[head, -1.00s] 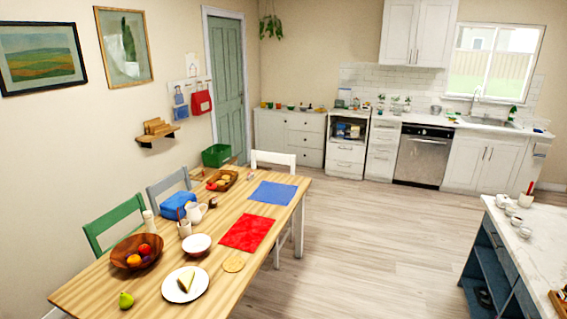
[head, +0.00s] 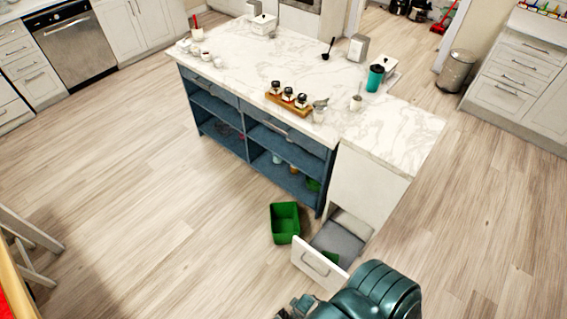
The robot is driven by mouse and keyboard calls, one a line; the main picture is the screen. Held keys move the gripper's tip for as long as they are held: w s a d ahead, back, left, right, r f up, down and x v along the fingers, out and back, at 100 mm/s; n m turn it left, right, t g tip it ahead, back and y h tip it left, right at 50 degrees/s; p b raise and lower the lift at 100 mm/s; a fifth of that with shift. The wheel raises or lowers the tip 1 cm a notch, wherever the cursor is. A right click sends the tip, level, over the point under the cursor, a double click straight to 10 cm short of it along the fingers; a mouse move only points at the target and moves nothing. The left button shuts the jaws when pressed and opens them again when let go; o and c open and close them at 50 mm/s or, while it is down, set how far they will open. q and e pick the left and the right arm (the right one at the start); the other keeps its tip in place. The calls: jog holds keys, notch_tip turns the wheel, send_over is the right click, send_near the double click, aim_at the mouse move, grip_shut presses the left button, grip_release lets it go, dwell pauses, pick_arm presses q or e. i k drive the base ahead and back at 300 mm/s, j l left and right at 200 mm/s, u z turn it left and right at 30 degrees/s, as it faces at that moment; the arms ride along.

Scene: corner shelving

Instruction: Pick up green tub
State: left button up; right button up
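A green tub (head: 285,222) stands upright on the floor beside the kitchen island, its open top facing up. It appears empty. An open white drawer (head: 318,265) sticks out just right of it, and something green (head: 331,257) shows inside that drawer. A teal arm of mine comes in at the bottom edge, below the drawer. Dark parts at its left end, perhaps my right gripper (head: 298,306), are cut off by the frame, so its fingers cannot be read. It is apart from the tub. My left gripper is out of view.
The island (head: 395,135) has a marble top and open blue shelves (head: 215,112). On top are a wooden tray (head: 288,103) of jars and a teal cup (head: 374,78). A bin (head: 457,70) stands at the back right. The floor left of the tub is clear.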

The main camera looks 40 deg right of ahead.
aim_at(285, 221)
jog(key=i+z, duration=0.25)
jog(key=z, duration=0.25)
jog(key=i+j+z, duration=0.2)
jog(key=z, duration=0.3)
jog(key=i+j+z, duration=0.2)
jog(key=z, duration=0.3)
jog(key=i+j+z, duration=0.15)
jog(key=j+z, duration=0.3)
jog(key=i+j+z, duration=0.1)
jog(key=j+z, duration=0.15)
jog(key=z, duration=0.25)
